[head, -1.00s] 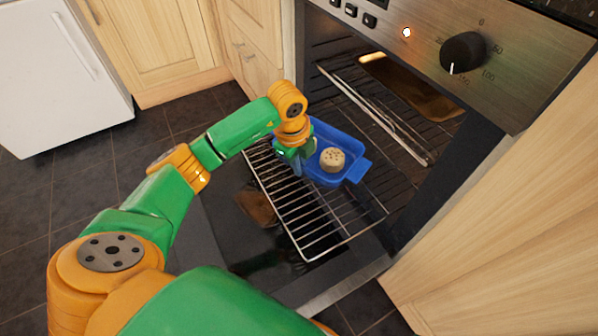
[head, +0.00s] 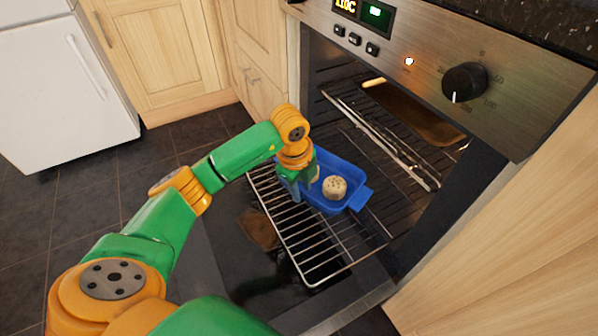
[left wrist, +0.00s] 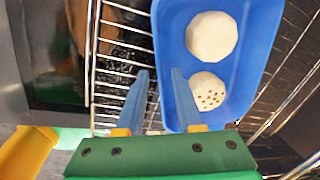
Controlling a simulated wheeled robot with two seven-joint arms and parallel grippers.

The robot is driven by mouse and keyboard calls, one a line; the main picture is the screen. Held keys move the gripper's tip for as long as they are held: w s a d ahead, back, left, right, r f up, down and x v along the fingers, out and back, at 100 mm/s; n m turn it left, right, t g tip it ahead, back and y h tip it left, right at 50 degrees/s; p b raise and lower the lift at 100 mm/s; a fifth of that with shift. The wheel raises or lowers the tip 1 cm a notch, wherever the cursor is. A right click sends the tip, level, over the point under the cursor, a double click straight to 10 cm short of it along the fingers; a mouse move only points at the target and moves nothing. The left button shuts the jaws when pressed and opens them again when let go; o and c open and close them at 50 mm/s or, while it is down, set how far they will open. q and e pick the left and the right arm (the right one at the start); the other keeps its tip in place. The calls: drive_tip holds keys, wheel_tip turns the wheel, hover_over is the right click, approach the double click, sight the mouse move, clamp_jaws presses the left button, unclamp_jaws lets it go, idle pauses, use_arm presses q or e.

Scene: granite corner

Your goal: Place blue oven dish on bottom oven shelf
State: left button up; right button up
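The blue oven dish (head: 331,206) sits on a pulled-out wire oven shelf (head: 312,283), partly at the oven mouth. It holds a speckled pale round item (head: 335,187) and a second pale round item, clear in the left wrist view (left wrist: 211,37). My left gripper (head: 297,192) is at the dish's left end. In the left wrist view its fingers (left wrist: 161,72) are apart, with the wall of the dish (left wrist: 163,50) between them and a gap beside the wall. Whether a finger touches the wall is unclear. My right gripper is not in view.
The oven door (head: 222,240) is folded down below the shelf. A higher rack (head: 385,140) with a brown tray (head: 425,112) is inside the oven. The control panel (head: 500,70) overhangs the opening. Wooden cabinets stand on both sides. The shelf's front part is bare.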

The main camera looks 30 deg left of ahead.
use_arm(q)
wheel_tip(320, 180, up, 10)
drive_tip(key=s+p, duration=0.1)
drive_tip(key=p, duration=0.1)
drive_tip(key=shift+s+p, duration=0.3)
drive_tip(key=shift+p, duration=0.1)
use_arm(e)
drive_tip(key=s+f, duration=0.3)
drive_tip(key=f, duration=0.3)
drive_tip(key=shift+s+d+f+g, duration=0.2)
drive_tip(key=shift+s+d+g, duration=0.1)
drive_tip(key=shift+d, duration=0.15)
use_arm(q)
drive_tip(key=shift+a+f, duration=0.1)
drive_tip(key=shift+f, duration=0.05)
